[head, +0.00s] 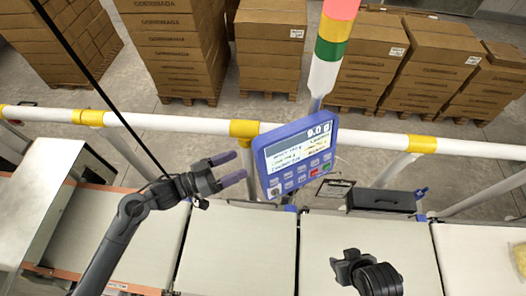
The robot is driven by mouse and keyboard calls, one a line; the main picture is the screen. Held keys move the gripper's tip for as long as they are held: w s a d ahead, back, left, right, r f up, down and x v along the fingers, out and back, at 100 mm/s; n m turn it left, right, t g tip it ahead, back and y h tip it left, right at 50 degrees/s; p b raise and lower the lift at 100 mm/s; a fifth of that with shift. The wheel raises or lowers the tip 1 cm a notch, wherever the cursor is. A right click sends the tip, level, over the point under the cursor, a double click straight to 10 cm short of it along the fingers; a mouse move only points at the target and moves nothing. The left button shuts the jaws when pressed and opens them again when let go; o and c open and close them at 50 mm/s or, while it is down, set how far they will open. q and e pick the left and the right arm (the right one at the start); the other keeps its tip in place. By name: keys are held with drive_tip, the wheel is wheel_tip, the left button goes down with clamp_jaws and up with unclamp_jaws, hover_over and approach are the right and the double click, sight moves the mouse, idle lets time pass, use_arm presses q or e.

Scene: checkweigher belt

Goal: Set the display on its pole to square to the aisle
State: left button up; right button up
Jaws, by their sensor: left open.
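The display (295,155) is a blue-framed panel with a lit screen and a keypad. It stands on its pole in the middle of the head view, in front of the white and yellow rail, and looks tilted in the picture. My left gripper (234,168) is open and empty just left of the display, its two fingers pointing toward the display's left edge. I cannot tell whether a fingertip touches it. My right gripper (345,268) is low in the view, right of the display and over the belt; its fingers are not clear. The pole below the display is mostly hidden.
A striped signal tower (331,50) rises behind the display. A white rail with yellow collars (190,125) crosses the view. A dark box (381,200) and a clipboard (335,188) sit right of the display. Belts (240,250) lie below. Stacked cartons (172,45) stand beyond the rail.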

sight(255, 156)
use_arm(q)
drive_tip(key=p+x, duration=0.2)
drive_tip(key=x, duration=0.6)
drive_tip(key=shift+r, duration=0.15)
drive_tip(key=shift+x, duration=0.85)
use_arm(e)
drive_tip(key=shift+r, duration=1.25)
use_arm(q)
drive_tip(key=shift+c, duration=0.2)
